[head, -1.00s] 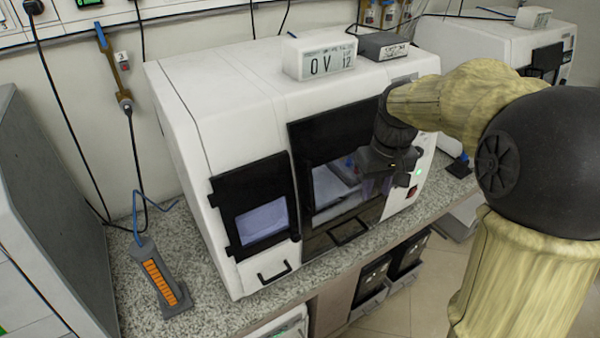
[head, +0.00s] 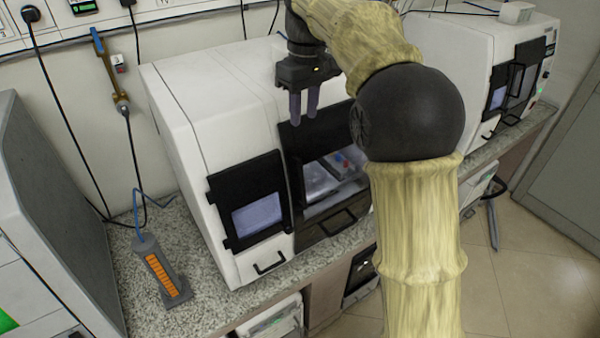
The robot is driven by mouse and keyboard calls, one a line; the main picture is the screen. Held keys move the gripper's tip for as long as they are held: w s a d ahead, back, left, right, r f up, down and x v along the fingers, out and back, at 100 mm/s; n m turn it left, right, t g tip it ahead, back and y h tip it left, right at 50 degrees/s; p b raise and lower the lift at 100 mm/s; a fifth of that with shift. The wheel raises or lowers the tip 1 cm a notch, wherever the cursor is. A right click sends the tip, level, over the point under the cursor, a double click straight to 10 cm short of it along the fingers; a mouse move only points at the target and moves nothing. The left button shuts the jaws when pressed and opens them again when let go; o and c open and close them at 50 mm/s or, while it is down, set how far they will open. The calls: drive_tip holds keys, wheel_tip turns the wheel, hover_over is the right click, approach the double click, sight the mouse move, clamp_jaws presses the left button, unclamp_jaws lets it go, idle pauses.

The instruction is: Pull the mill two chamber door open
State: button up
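A white milling machine (head: 228,110) stands on the counter in the middle of the view. Its front has a black-framed chamber door (head: 332,135) with a dark bar handle (head: 338,224) low on it; a pale interior with small blue and red parts shows through the window area. I cannot tell if this door is fully shut. A smaller black-framed panel with a lit screen (head: 256,216) is left of it. My gripper (head: 304,118) hangs fingers-down in front of the machine's upper front, apart from the handle, its two fingers parted and empty. No label reading mill two is legible.
A second white machine (head: 462,65) with black-framed doors (head: 515,80) stands at the right, partly behind my arm. An orange-and-grey device (head: 160,273) with a blue cable lies on the counter at left. Floor is open at the lower right (head: 520,280).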

sight(301, 174)
drive_tip(key=shift+f, duration=0.15)
drive_tip(key=f, duration=1.1)
drive_tip(key=f+p, duration=0.1)
drive_tip(key=f, duration=0.5)
drive_tip(key=shift+s+a+f, duration=0.1)
drive_tip(key=shift+s+a, duration=0.15)
drive_tip(key=shift+c, duration=0.2)
clamp_jaws()
